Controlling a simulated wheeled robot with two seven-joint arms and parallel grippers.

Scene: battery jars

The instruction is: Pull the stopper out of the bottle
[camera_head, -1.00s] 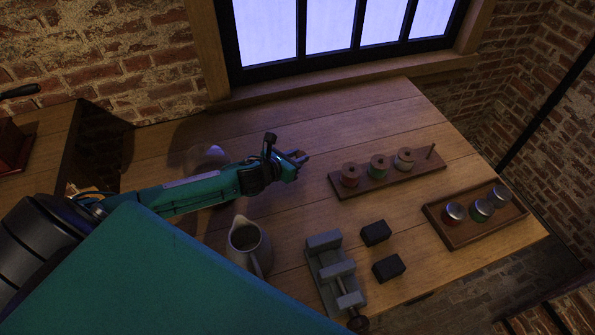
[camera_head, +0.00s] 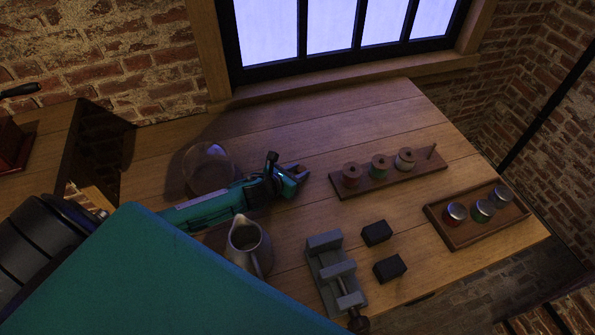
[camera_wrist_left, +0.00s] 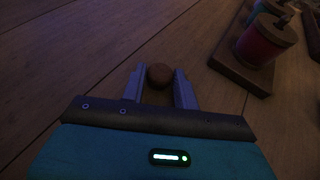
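My left gripper (camera_head: 303,171) is over the table left of the spool rack, with its fingers apart. In the left wrist view, a round brown stopper (camera_wrist_left: 160,75) shows between the fingertips (camera_wrist_left: 159,84), with little room on either side; I cannot make out firm contact. The stopper does not show clearly in the head view. The bottle's body cannot be made out in either view. My right gripper is not in view.
A clear glass dome or jar (camera_head: 207,160) stands behind my left arm. A pitcher (camera_head: 246,240), a grey vise (camera_head: 325,262) and two black blocks (camera_head: 377,233) stand in front. The spool rack (camera_head: 425,174) and a tray of small jars (camera_head: 461,241) are to the right.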

